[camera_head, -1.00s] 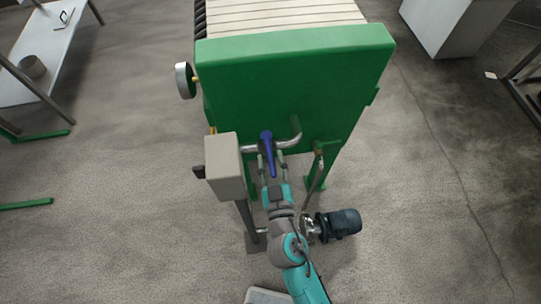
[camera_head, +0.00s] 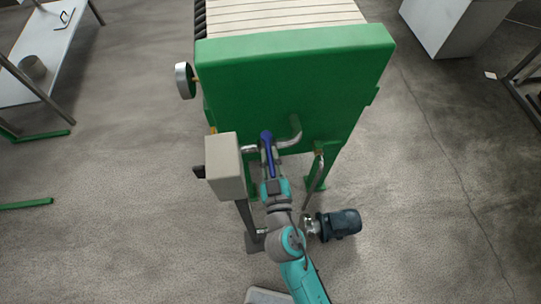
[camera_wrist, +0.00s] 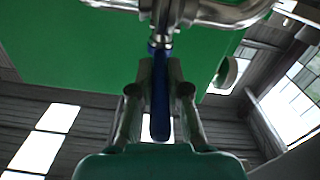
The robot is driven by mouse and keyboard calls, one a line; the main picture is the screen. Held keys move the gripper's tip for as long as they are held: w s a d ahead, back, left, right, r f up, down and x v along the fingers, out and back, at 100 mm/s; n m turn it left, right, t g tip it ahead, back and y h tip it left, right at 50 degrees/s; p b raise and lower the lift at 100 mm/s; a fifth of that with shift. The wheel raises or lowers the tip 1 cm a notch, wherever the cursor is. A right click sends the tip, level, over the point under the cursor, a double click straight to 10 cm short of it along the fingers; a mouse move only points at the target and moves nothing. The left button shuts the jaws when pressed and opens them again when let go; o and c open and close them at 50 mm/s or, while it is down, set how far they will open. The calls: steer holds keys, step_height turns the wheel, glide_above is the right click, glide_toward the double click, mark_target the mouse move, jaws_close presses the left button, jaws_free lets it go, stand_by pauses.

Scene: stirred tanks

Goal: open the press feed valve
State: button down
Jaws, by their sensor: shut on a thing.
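The press feed valve shows as a blue lever handle (camera_head: 267,146) on a steel pipe (camera_head: 289,142) at the front of the green press (camera_head: 295,85). In the wrist view the blue handle (camera_wrist: 160,95) hangs from the valve stem below the pipe (camera_wrist: 215,14), between my two fingers. My gripper (camera_head: 269,165) is shut on the handle. In the wrist view my gripper's fingers (camera_wrist: 159,88) lie along both sides of it. The handle's end points toward my palm.
A grey box (camera_head: 225,166) on a post stands just left of my gripper. A dark motor pump (camera_head: 338,224) sits on the floor to the right of my arm. A round gauge (camera_head: 185,80) sticks out at the press's upper left. Open floor lies to the right.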

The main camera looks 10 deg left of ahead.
steer(key=shift+s+a+f+m+h, duration=0.1)
steer(key=shift+a+f+m+h, duration=0.15)
steer(key=shift+h, duration=0.25)
steer(key=shift+a+r+m+t+h, duration=0.1)
steer(key=shift+a+m+t+h, duration=0.05)
steer(key=shift+m+t+h, duration=0.4)
steer(key=c, duration=1.1)
jaws_free()
steer(key=shift+r, duration=0.1)
steer(key=shift+c, duration=0.2)
steer(key=v, duration=1.2)
steer(key=shift+r, duration=0.15)
